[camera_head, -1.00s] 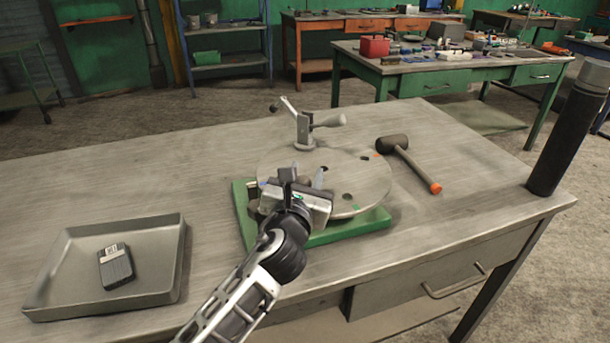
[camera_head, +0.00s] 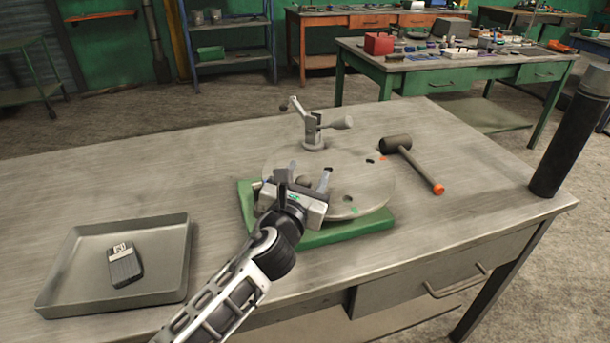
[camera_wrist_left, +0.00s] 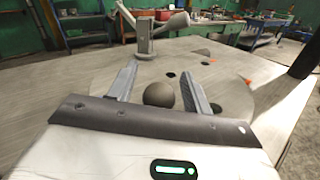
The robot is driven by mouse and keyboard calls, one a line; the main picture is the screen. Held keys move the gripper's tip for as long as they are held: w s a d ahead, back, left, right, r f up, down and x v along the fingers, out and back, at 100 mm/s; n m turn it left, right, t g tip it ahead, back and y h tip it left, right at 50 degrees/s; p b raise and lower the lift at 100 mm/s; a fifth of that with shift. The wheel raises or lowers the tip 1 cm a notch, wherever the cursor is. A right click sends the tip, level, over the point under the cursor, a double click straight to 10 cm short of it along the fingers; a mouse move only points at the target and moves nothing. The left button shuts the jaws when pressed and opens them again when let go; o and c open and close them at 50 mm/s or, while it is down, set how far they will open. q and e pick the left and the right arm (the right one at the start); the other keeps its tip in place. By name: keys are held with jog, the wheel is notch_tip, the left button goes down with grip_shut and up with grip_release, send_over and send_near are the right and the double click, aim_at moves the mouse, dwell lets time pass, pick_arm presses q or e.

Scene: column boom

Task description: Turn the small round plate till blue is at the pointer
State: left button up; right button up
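The round grey plate (camera_head: 375,185) lies on a green base (camera_head: 330,236) on the bench. It has dark holes, an orange mark (camera_head: 383,157) at its far right and a green mark (camera_head: 354,210) at its near right. I see no blue mark now; my left gripper and arm cover the plate's near left. My left gripper (camera_head: 307,178) is open over the plate. In the left wrist view a dark round knob (camera_wrist_left: 159,95) shows between its spread fingers, with a gap at the left finger. I cannot make out the pointer. My right gripper is out of view.
A grey post with a lever (camera_head: 313,132) stands behind the plate. A mallet (camera_head: 412,163) lies to its right. A grey tray (camera_head: 62,283) holding a small dark device (camera_head: 124,266) is at the left. A black cylinder (camera_head: 566,145) stands at the right corner.

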pick_arm(q)
jog(key=v, duration=1.6)
